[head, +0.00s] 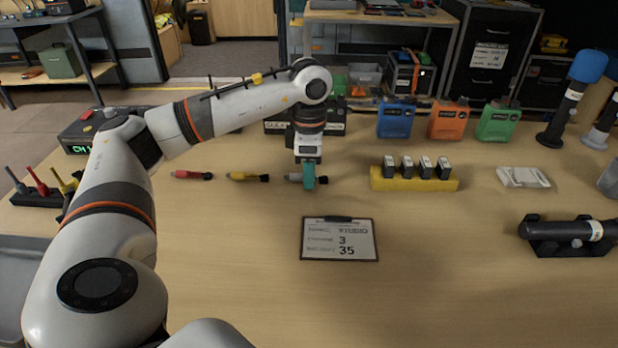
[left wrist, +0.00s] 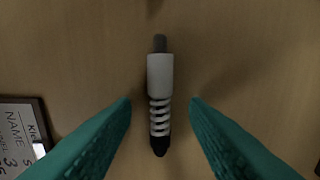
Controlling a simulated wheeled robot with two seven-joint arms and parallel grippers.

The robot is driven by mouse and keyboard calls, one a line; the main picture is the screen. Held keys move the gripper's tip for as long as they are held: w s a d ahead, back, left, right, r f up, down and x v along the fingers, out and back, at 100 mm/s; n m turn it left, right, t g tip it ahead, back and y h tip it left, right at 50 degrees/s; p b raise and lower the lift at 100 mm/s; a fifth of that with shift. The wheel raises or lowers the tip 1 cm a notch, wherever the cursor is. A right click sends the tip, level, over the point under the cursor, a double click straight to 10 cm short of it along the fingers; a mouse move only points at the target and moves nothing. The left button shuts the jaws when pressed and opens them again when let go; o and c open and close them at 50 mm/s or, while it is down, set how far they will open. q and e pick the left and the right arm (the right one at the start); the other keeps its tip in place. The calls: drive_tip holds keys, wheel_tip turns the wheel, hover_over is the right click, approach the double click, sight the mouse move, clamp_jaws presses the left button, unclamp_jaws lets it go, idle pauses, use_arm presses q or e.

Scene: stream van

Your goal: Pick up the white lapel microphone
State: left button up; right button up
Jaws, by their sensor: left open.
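The white lapel microphone (left wrist: 160,80) lies on the table, with a grey tip, a ribbed sleeve and a black end. In the left wrist view it lies lengthwise between the two teal fingers of my left gripper (left wrist: 160,125), with a gap on each side. In the head view my left gripper (head: 308,178) points down over the microphone (head: 293,177) and hides its middle. The gripper is open and empty. My right gripper is not in view.
A red microphone (head: 188,175) and a yellow one (head: 246,177) lie to the left. A yellow block (head: 414,184) holding several small devices stands to the right. A clipboard (head: 340,255) lies in front. The table's front middle is clear.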

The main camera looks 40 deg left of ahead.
use_arm(q)
clamp_jaws()
drive_tip(key=shift+r, duration=0.15)
